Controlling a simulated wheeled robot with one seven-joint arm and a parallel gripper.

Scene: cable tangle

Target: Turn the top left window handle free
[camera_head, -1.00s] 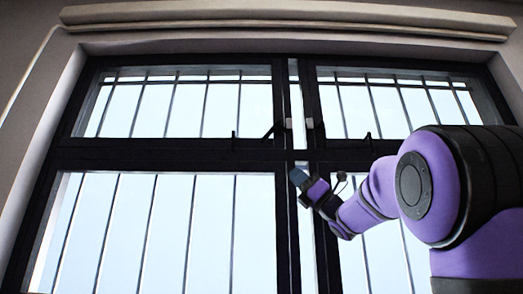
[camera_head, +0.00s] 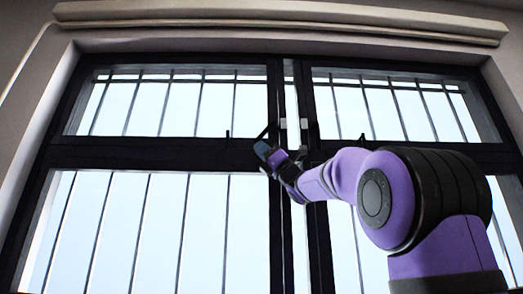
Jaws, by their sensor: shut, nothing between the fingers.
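The top left window (camera_head: 165,106) is a dark-framed pane with bars behind it, closed in its frame. Its handle (camera_head: 267,131) is a small dark lever at the lower right of that pane, slanting, near a small pale fitting. My gripper (camera_head: 260,149) is shut and empty, with its tip just below the handle. The tip overlaps the handle's lower part in the picture, and I cannot tell whether they touch.
A second upper window (camera_head: 395,110) with a small dark handle (camera_head: 362,139) is on the right. Large barred panes (camera_head: 150,230) fill the area below. A long pale roller box (camera_head: 280,12) runs above the frame.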

